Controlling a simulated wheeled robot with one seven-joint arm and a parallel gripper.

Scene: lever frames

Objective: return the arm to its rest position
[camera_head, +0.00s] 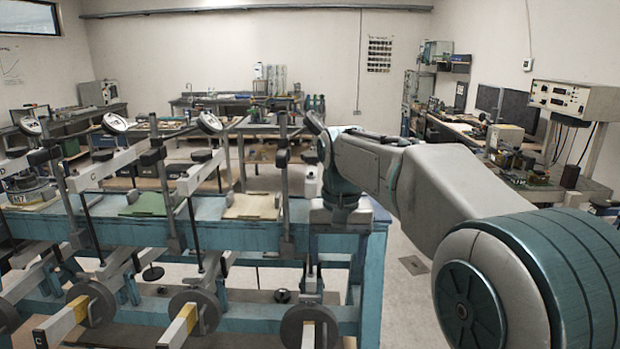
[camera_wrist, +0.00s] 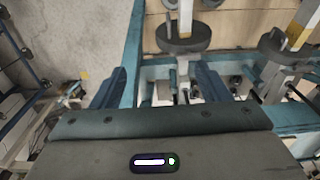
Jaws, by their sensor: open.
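My arm reaches from the lower right of the head view to the right end of a blue lever frame (camera_head: 340,243). Its wrist is bent downward there, and my gripper's fingertips cannot be made out in that view. In the wrist view my gripper (camera_wrist: 160,68) has its two dark blue fingers wide apart, with nothing held between them. Beyond the fingers are the blue frame's edge and parts of the lever rig, including a round dark weight (camera_wrist: 184,38).
Several lever arms with round weights (camera_head: 195,311) hang along the frame's front, left of my arm. Upright posts and dial gauges (camera_head: 210,122) rise above its top. A bench with instruments (camera_head: 560,190) stands at the right. Open floor (camera_head: 408,290) shows right of the frame.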

